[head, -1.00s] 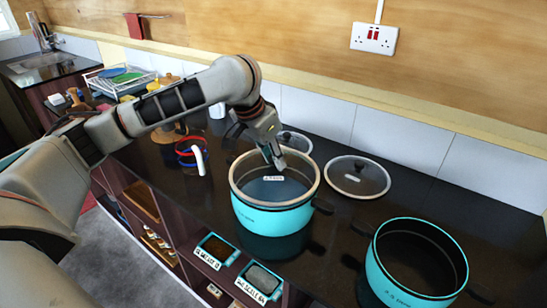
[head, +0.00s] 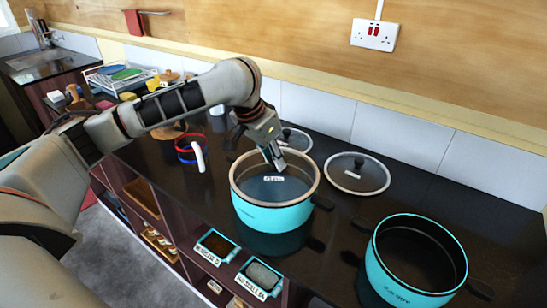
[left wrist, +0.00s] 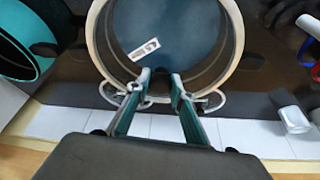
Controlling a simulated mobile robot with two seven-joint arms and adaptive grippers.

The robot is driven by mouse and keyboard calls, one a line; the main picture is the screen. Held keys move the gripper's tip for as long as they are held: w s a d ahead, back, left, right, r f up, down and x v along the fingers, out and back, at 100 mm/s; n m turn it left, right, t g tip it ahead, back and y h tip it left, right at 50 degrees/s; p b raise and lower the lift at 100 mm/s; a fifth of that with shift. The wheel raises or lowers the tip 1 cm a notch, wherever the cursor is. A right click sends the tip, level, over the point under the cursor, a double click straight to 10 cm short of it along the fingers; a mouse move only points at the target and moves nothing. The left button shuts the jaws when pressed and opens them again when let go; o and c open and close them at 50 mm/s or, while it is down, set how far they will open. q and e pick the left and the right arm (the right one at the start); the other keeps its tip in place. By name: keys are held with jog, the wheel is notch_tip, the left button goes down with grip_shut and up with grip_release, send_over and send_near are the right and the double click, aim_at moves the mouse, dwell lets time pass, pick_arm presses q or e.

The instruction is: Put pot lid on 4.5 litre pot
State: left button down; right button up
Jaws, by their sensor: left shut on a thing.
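Two turquoise pots stand on the dark counter. The middle pot (head: 268,217) has a glass pot lid (head: 245,180) with a beige rim and white label at its mouth; whether the rim fully touches the pot is unclear. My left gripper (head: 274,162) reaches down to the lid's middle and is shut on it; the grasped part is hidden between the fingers. The left wrist view shows my left fingers (left wrist: 162,76) over the lid's beige rim (left wrist: 236,45). The right pot (head: 400,290) is uncovered and dark inside. The pots' volume markings are too blurred to read. My right gripper is out of view.
A glass lid (head: 357,184) lies on the counter to the right, and another (head: 297,138) lies behind the middle pot. A blue-and-red banded object (head: 184,152) with a white handle stands left. A dish rack (head: 118,80) is farther back. Open shelves (head: 150,215) lie below the counter.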

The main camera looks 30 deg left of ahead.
pick_arm(q)
jog(key=c, duration=1.7)
grip_release()
jog(key=v, duration=1.2)
